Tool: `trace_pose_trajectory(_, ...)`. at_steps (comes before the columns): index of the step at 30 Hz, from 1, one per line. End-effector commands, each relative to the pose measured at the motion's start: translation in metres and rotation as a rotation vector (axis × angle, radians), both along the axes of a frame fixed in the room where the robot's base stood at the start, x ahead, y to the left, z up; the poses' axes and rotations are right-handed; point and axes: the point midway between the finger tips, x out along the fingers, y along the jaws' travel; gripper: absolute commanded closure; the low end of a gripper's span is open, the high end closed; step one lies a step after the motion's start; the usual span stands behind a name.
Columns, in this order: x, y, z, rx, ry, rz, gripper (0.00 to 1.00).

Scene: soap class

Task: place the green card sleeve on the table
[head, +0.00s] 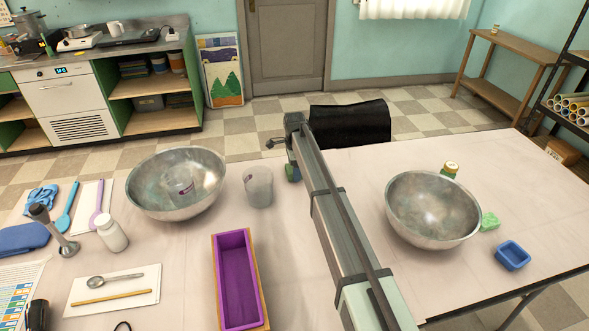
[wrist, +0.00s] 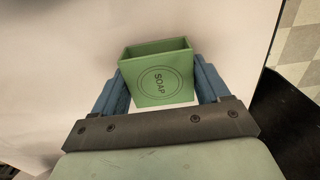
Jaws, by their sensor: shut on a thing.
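The green card sleeve (wrist: 165,82) is an open-topped box shape with "SOAP" in a circle on its face. It sits between the blue fingers of my gripper (wrist: 159,70), which is shut on it. In the head view my gripper (head: 293,170) is over the far part of the table, near its back edge, and the arm hides most of it and the sleeve. The pale table (head: 310,240) shows beneath the sleeve in the wrist view (wrist: 60,70). I cannot tell whether the sleeve touches it.
A purple mould (head: 238,280) and a clear beaker (head: 258,188) stand left of my arm, beside a metal bowl (head: 150,200). Another bowl (head: 433,215), a green block (head: 489,221) and a blue tray (head: 512,256) are right. A black chair (head: 350,126) stands behind the table edge.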

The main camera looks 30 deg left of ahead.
Motion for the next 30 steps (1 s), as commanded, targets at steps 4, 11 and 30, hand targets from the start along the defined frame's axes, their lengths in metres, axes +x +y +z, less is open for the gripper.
trace_pose_trajectory(4,0.0,0.0,-0.002,0.0,0.0,0.0,0.53)
trace_pose_trajectory(11,0.0,0.0,-0.003,0.0,0.0,0.0,0.09)
trace_pose_trajectory(30,0.0,0.0,0.031,0.001,-0.001,0.0,0.0)
